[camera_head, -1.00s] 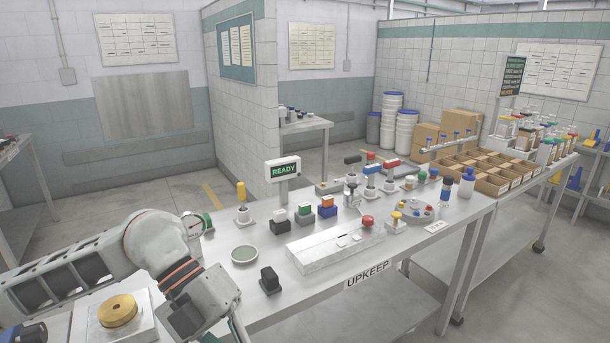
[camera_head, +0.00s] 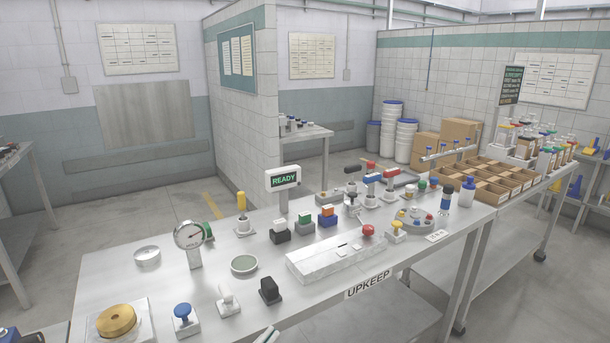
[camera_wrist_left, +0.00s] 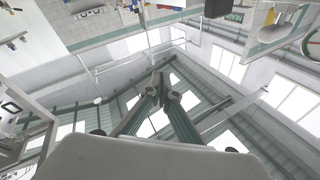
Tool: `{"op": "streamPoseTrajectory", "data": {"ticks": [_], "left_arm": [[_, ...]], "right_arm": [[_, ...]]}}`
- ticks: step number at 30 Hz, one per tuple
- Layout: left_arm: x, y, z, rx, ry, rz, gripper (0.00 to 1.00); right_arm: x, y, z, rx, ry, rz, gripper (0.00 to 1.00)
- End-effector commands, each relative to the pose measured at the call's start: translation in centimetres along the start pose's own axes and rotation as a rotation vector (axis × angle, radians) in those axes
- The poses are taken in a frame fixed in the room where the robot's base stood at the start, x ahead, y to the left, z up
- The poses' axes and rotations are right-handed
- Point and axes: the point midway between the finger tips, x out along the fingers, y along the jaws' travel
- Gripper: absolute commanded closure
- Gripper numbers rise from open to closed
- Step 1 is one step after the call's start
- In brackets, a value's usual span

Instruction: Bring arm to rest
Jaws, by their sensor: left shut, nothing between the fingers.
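My left gripper barely shows in the head view, as a small grey tip (camera_head: 267,335) at the bottom edge in front of the table. In the left wrist view its two fingers (camera_wrist_left: 161,84) meet at the tips, with nothing between them. That view looks up past the fingers at the ceiling beams and windows. The rest of my left arm is out of the head view. My right gripper is in neither view.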

Motion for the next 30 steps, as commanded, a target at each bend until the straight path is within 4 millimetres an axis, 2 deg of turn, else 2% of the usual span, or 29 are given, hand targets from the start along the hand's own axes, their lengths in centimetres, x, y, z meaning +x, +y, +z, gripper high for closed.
{"op": "streamPoseTrajectory", "data": {"ticks": [1,3,5,6,9,12,15,19,22,30], "left_arm": [[-2.1,0.1,3.2,-0.038,-0.102,-0.042,1.0],[-4.9,0.2,7.1,-0.078,-0.234,-0.088,1.0],[-7.7,0.7,10.2,-0.111,-0.343,-0.118,1.0],[-9.6,1.1,12.2,-0.131,-0.415,-0.134,1.0],[-14.7,2.5,16.2,-0.181,-0.583,-0.161,1.0],[-19.3,4.1,19.1,-0.223,-0.72,-0.172,1.0],[-22.9,5.4,20.8,-0.252,-0.818,-0.174,1.0],[-25.4,6.4,21.9,-0.275,-0.885,-0.175,1.0],[-26.0,6.6,22.1,-0.28,-0.901,-0.174,1.0],[-25.9,6.6,22.1,-0.279,-0.9,-0.173,1.0]], "right_arm": [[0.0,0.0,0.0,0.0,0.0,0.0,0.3],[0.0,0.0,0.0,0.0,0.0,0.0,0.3],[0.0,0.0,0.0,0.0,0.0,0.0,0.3],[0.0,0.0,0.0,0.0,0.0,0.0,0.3],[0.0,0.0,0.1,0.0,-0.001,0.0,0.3],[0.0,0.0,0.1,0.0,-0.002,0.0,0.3],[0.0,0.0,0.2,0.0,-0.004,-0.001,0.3],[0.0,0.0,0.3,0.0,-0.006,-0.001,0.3],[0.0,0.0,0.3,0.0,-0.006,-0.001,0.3],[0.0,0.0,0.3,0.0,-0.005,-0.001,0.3]]}}
